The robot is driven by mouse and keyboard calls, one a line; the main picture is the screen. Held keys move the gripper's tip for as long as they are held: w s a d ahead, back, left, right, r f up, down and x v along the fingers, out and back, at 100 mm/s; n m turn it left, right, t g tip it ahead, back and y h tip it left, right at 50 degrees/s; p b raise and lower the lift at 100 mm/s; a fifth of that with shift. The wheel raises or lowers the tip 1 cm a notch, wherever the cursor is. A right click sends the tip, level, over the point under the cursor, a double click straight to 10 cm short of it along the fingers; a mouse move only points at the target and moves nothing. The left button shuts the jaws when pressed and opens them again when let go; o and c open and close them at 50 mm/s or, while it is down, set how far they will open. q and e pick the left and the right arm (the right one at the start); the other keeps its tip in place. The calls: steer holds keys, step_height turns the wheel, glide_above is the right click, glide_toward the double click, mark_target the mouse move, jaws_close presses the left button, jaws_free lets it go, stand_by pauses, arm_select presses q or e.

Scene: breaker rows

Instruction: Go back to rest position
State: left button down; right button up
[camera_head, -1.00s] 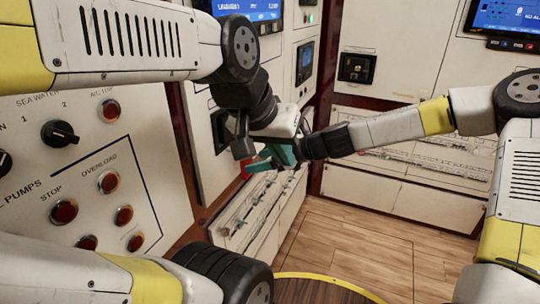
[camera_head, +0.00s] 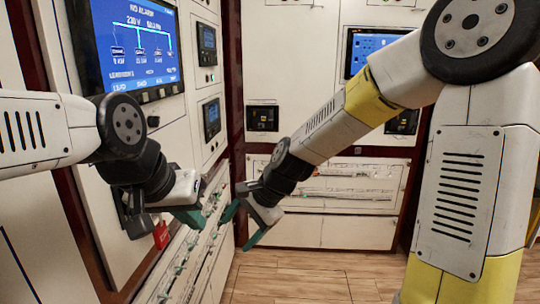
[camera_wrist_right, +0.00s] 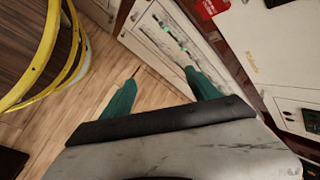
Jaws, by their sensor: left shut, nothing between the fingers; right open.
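My left gripper (camera_head: 190,216) is at the left-centre of the head view, close to the left cabinet wall. Its teal fingers are together with nothing visible between them. My right gripper (camera_head: 243,224) is just to its right, pointing down and left. Its two teal fingers are spread and empty. The right wrist view shows the same open fingers of the right gripper (camera_wrist_right: 162,92), with bare floor and a breaker panel beyond them. The two grippers are near each other in the head view; whether they touch is hard to tell.
A breaker row panel (camera_head: 187,262) runs low along the left wall, near both grippers. Another breaker row (camera_head: 345,187) is on the back wall. A large blue screen (camera_head: 135,42) is at upper left. Wooden floor (camera_head: 310,280) is clear. A yellow ring (camera_wrist_right: 30,75) shows in the right wrist view.

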steer(key=s+d+r+n+t+h, duration=0.2)
steer(key=s+d+r+n, duration=0.2)
steer(key=d, duration=0.7)
steer(key=s+d+r+n+t+h, duration=0.1)
steer(key=s+d+r+n, duration=0.3)
steer(key=s+d+r, duration=0.4)
steer(key=s+d+t, duration=0.1)
steer(key=d, duration=0.2)
steer(key=shift+n+h, duration=0.3)
steer(key=shift+h, duration=0.1)
steer(key=shift+r, duration=0.1)
stand_by(0.5)
